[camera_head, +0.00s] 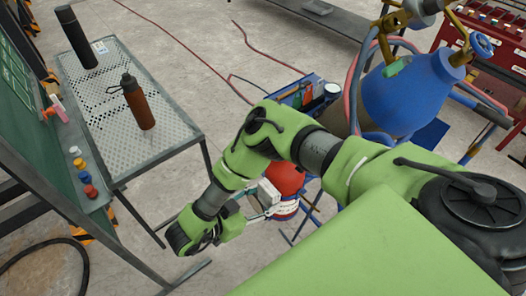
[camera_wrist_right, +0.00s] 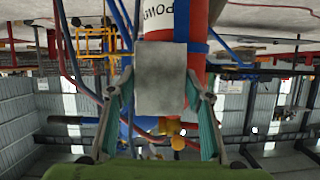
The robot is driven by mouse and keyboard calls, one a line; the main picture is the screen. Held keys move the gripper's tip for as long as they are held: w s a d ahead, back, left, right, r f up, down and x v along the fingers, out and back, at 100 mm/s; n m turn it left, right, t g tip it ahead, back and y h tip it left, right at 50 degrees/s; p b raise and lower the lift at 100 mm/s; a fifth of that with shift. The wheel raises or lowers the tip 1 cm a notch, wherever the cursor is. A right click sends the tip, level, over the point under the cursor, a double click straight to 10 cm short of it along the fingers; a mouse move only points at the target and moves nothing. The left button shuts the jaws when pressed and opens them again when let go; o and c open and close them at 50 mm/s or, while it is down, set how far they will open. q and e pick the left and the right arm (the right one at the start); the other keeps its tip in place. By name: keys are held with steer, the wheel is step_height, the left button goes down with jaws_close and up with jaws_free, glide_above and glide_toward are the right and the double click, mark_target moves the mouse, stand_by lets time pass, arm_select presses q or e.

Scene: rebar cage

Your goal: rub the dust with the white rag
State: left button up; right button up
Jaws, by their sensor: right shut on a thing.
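My right gripper (camera_head: 262,205) hangs in the middle of the head view, beyond the bend of my green arm. It is shut on a small whitish block-like thing (camera_head: 269,192), which I take to be the white rag. In the right wrist view the rag (camera_wrist_right: 161,82) is a flat grey-white rectangle between the two fingers of the gripper (camera_wrist_right: 160,95). It is held in the air, in front of a red cylinder. My left gripper is not in view.
A perforated metal table (camera_head: 100,108) holds a brown bottle (camera_head: 138,103) and a black bottle (camera_head: 76,38). A green board (camera_head: 35,125) with small coloured items on its ledge stands at left. The red cylinder (camera_head: 285,180) and a blue tank (camera_head: 412,92) with hoses stand close by.

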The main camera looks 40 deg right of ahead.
steer(key=shift+w+d, duration=0.1)
steer(key=shift+d, duration=0.85)
steer(key=shift+w, duration=0.1)
